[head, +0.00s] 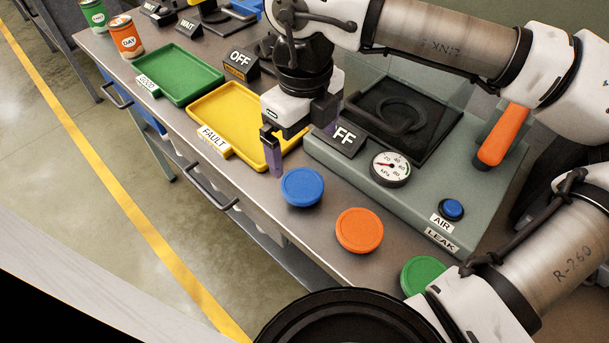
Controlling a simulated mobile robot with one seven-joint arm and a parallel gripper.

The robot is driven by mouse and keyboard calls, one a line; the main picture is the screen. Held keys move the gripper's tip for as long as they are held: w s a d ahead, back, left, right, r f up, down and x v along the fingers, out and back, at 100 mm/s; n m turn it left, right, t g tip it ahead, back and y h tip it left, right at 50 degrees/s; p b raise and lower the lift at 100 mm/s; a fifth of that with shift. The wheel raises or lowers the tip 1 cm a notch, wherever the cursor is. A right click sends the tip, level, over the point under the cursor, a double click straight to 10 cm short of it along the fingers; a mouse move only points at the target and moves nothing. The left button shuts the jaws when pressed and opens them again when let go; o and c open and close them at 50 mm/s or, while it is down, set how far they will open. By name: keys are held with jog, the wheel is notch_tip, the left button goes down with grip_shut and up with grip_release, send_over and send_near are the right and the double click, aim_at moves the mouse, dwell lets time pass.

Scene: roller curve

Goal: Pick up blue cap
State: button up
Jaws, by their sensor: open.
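The blue cap (302,187) lies flat on the grey bench top (330,270), near its front edge. My gripper (302,152) is above the bench, just behind and to the left of the blue cap. It is open and empty, pointing down. My gripper and the blue cap appear apart, though the exact height above the bench cannot be told.
An orange cap (359,230) and a green cap (423,275) lie to the right. A yellow FAULT tray (216,100) and green GOOD tray (178,75) are left. A grey leak tester (415,180) with gauge and orange handle (503,135) stands behind. Two cans stand far left.

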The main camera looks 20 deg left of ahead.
send_over(302, 183)
jog(key=f, duration=0.4)
jog(key=shift+s+d+f, duration=0.1)
jog(key=shift+d+f, duration=0.15)
jog(key=shift+f, duration=0.05)
jog(key=shift+a+f+p, duration=0.2)
jog(key=shift+f+p, duration=1)
jog(key=shift+f, duration=1.45)
jog(key=shift+c, duration=0.4)
jog(key=c, duration=1)
